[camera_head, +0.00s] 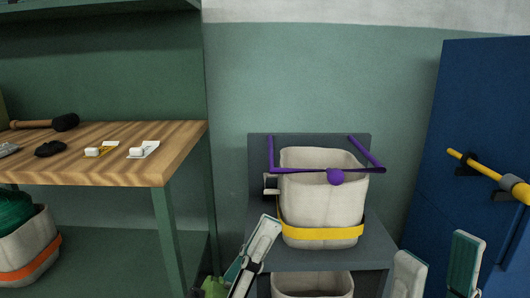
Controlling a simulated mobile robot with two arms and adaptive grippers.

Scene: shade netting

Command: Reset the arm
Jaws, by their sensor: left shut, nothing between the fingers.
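My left gripper (264,228) comes up from the bottom of the view, just left of the bin on the grey stand. Its fingers are together and hold nothing that I can see. My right gripper (437,262) is at the bottom right, with its two fingers spread apart and nothing visible between them. The arms behind both grippers are mostly below the picture edge.
A cream bin (318,205) with a yellow band and purple bar frame sits on a grey stand (365,258). A wooden bench (185,142) with a mallet (65,122) is left. A blue panel (475,110) with a yellow rod (480,170) is right.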

